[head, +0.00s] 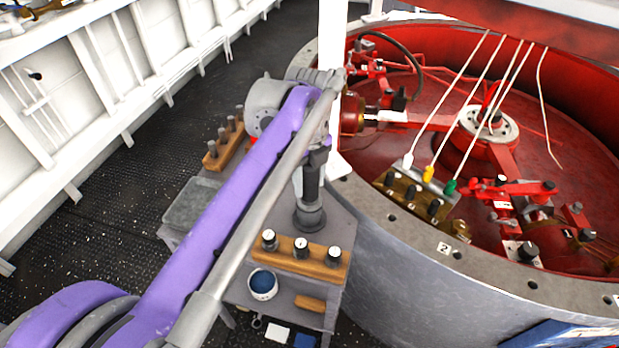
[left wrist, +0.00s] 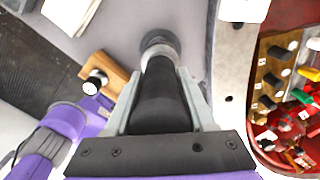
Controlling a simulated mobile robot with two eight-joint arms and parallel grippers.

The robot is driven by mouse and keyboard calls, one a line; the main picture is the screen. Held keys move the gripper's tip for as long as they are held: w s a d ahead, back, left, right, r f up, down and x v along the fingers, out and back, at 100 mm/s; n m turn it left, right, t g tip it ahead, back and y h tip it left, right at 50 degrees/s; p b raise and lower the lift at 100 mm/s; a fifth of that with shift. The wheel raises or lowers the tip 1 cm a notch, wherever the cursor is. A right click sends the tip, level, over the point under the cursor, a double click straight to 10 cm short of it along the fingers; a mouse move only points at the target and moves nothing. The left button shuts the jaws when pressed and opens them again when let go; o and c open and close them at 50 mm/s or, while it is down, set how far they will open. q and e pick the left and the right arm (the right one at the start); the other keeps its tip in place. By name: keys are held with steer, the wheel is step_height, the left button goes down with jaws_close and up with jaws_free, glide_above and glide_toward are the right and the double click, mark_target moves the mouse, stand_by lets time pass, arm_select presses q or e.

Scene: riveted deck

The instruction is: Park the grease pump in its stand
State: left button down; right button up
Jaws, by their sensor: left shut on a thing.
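The grease pump (head: 311,182) is a dark grey and black cylinder standing about upright over the grey bench in the head view. My left gripper (left wrist: 160,78) is shut on it, with a pale finger on each side of its black body; the pump (left wrist: 160,103) fills the middle of the left wrist view. The pump's lower end is at a dark round base, apparently the stand (head: 310,219), which also shows as a grey ring in the left wrist view (left wrist: 157,40). I cannot tell whether the pump is fully seated. My right gripper is not in view.
A wooden block with three numbered knobs (head: 299,258) sits just in front of the stand. A blue-filled cup (head: 262,284) and another wooden rack (head: 224,150) are nearby. The round metal rim (head: 420,262) with red machinery borders the bench on the right.

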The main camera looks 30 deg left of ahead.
arm_select(q)
steer(key=shift+f, duration=0.25)
steer(key=shift+c, duration=0.8)
jaws_free()
step_height(320, 180, up, 11)
steer(key=shift+f+p, duration=0.1)
steer(key=shift+p, duration=0.9)
